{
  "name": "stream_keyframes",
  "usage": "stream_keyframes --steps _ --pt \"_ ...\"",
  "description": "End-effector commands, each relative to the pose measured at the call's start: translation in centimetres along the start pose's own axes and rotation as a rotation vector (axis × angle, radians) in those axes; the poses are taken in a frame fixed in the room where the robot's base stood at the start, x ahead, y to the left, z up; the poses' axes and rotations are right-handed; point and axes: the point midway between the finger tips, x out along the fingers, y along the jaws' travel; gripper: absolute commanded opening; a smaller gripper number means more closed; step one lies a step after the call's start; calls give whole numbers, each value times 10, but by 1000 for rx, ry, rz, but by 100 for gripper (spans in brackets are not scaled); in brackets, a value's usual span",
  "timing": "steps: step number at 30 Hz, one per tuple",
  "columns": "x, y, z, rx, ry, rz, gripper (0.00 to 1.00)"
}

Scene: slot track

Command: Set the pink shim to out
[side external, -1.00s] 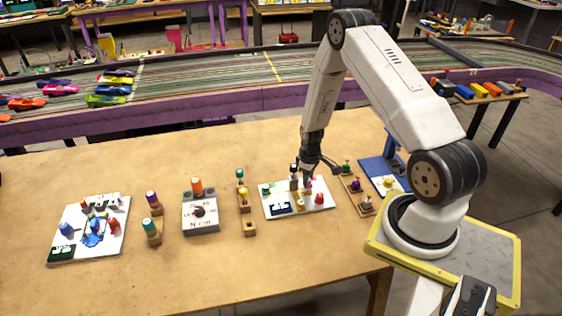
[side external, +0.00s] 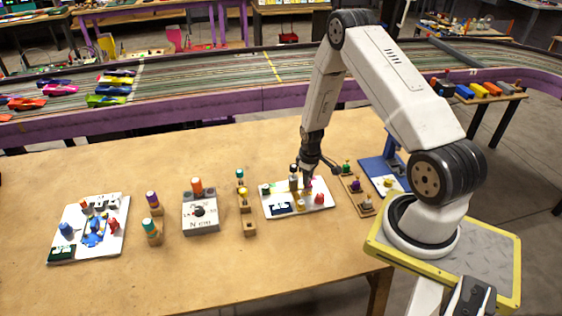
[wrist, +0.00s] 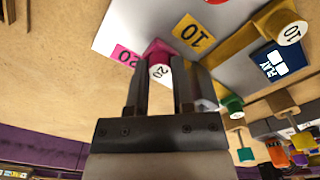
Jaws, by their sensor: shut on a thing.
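The pink shim (wrist: 159,68) has a light end face marked 20. In the wrist view it sits between the two fingers of my gripper (wrist: 168,72). The gripper is shut on it. A pink label marked 20 (wrist: 125,55) lies beside it on the white board (wrist: 133,22). In the side view my gripper (side external: 308,180) is low over the right part of the white board (side external: 328,206), and the shim is mostly hidden by the fingers. I cannot tell how far the shim is pushed in or pulled out.
A yellow knob marked 10 (wrist: 290,32), a yellow label (wrist: 193,33) and a green knob (wrist: 233,105) are close by on the board. A red piece (side external: 319,198) stands near my gripper. A wooden peg rack (side external: 357,194) is just right of the board.

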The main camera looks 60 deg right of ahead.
Motion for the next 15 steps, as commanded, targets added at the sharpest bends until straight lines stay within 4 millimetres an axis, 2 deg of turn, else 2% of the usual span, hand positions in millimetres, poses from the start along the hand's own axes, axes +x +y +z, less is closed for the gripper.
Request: stream_keyframes --steps 7,15 --pt "-1 5 4 2 0 0 0" --pt "-1 28 27 4 0 0 0"
